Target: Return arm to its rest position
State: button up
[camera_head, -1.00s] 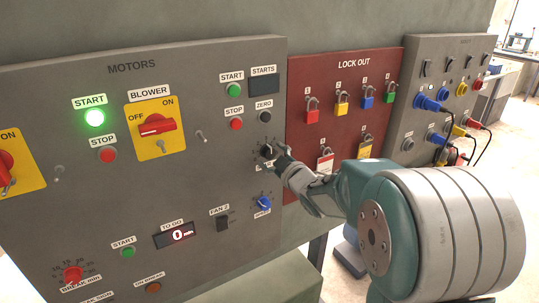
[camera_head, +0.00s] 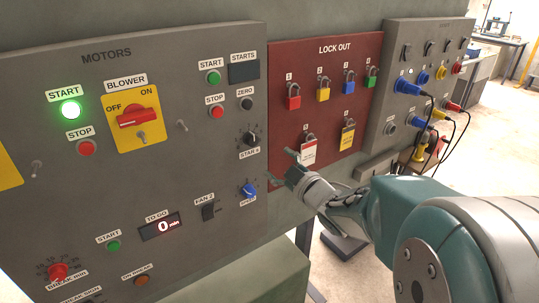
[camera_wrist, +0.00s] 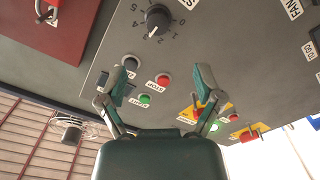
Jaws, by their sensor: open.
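My gripper (camera_head: 294,165) is in front of the lower right part of the motors panel (camera_head: 100,185), beside the lower edge of the lock out board. In the wrist view my gripper (camera_wrist: 152,92) has its two fingers spread wide apart with nothing between them. A black rotary knob (camera_head: 249,139) on the motors panel stands clear of the gripper. The knob also shows in the wrist view (camera_wrist: 157,18), beyond the fingertips. My arm reaches in from the lower right of the head view.
The red lock out board (camera_head: 290,125) carries several padlocks. A grey panel (camera_head: 385,135) with plugged cables (camera_head: 462,130) stands to its right. A blue knob (camera_head: 249,190) and a black switch (camera_head: 208,211) are low on the motors panel. Open floor shows at the right.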

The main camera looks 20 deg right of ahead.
jog(key=s+a+f+m+g+h, duration=0.1)
jog(key=s+m+g+h, duration=0.1)
jog(key=s, duration=0.6)
jog(key=s+a+f+m+g+h, duration=0.1)
jog(key=s+m+g, duration=0.4)
jog(key=s, duration=0.4)
jog(key=s+a+f+m+g+h, duration=0.1)
jog(key=s+m+g, duration=0.3)
jog(key=s, duration=0.4)
jog(key=shift+s+a+f+g+h, duration=0.15)
jog(key=shift+a+f+g+h, duration=0.2)
jog(key=shift+h, duration=0.45)
jog(key=shift+c, duration=0.3)
